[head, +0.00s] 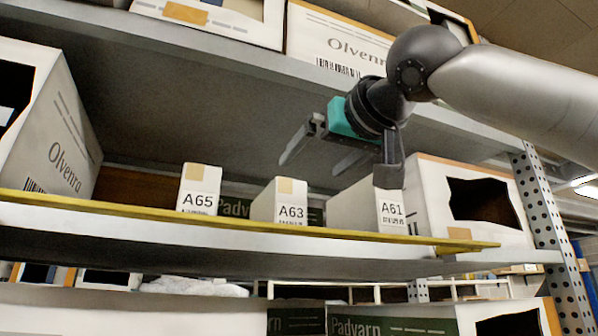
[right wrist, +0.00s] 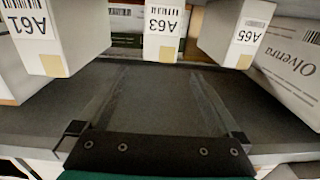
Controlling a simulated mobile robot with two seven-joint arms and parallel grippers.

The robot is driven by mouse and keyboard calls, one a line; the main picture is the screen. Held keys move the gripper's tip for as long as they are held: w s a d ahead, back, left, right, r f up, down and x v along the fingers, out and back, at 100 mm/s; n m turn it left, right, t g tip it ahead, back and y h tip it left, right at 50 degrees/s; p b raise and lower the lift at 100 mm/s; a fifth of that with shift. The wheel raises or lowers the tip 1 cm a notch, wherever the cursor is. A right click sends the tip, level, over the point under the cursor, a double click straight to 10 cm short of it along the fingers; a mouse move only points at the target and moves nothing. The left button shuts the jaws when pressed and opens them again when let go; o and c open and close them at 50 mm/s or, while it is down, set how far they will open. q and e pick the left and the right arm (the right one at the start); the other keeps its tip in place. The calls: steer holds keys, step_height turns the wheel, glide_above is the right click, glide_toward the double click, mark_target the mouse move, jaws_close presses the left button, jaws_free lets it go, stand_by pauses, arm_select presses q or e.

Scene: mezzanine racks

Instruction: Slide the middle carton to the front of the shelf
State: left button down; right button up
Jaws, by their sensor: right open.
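The middle carton A63 (head: 291,205) is a narrow white box with a tan patch, standing between carton A65 (head: 198,190) and carton A61 (head: 391,211). In the right wrist view, which shows the labels upside down, carton A63 (right wrist: 163,33) looks set farther back than its two neighbours. My right gripper (head: 310,167) is open and empty. It is above the level of the cartons, under the upper shelf, its fingers reaching inward and apart from carton A63. The lower front of carton A63 is partly hidden by the yellow shelf lip. My left gripper is not in view.
A yellow strip (head: 240,221) runs along the shelf's front edge. A large Olvenra carton (head: 50,140) stands at the left and an open white carton (head: 425,210) at the right. Green Padvarn boxes (head: 236,207) lie behind. A perforated upright (head: 550,215) bounds the right side.

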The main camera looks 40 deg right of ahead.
mark_target(283, 193)
steer(key=p+x, duration=0.4)
steer(key=x, duration=1.1)
steer(key=shift+a, duration=0.1)
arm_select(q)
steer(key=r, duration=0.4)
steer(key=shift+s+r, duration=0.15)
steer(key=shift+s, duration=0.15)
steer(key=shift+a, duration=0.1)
arm_select(e)
steer(key=shift+s, duration=0.1)
jaws_close()
